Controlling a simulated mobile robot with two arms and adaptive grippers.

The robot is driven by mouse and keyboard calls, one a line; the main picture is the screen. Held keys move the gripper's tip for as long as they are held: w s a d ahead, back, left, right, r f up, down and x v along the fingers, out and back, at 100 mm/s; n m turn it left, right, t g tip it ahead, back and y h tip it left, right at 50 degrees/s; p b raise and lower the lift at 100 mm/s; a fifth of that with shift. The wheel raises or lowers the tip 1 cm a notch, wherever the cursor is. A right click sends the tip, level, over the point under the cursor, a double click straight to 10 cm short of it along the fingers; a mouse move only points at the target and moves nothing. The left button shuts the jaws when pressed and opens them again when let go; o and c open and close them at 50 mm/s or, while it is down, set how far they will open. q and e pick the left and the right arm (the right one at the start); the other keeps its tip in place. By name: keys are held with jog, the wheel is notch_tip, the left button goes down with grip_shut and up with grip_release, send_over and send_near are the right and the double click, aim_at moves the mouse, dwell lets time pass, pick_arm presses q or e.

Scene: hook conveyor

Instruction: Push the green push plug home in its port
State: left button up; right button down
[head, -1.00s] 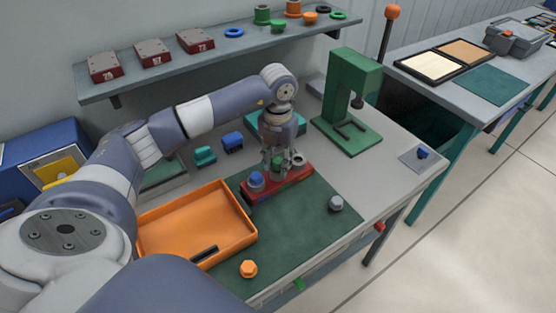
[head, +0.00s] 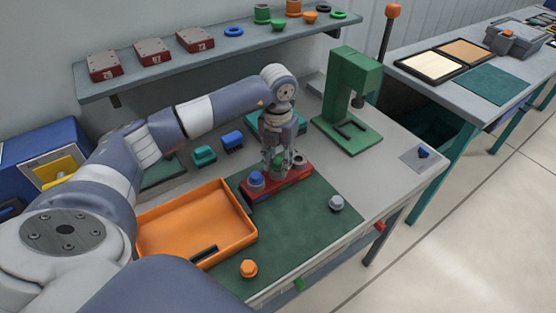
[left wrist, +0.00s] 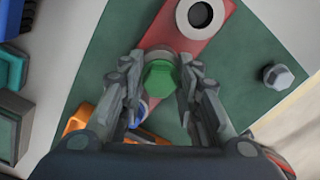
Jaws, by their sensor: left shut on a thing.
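The green push plug (left wrist: 160,78) has a hexagonal head and sits between the fingers of my left gripper (left wrist: 161,84) in the left wrist view. The gripper is shut on it, over the red port block (left wrist: 168,30). In the head view my left gripper (head: 277,163) points down at the middle of the red block (head: 296,178), and the fingers mostly hide the plug. How deep the plug sits in its port cannot be told. A blue plug (head: 256,180) stands at the block's left end; a grey ring with a dark hole (left wrist: 201,14) is at the other end. My right gripper is not in view.
The block stands on a dark green mat (head: 305,225). An orange tray (head: 150,253) lies left of it, an orange hex plug (head: 248,269) in front and a grey plug (head: 336,203) to the right. A green press (head: 350,100) stands behind on the right.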

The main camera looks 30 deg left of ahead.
pick_arm(q)
jog(key=shift+f, duration=0.15)
jog(key=o, duration=1)
jog(key=shift+c, duration=0.2)
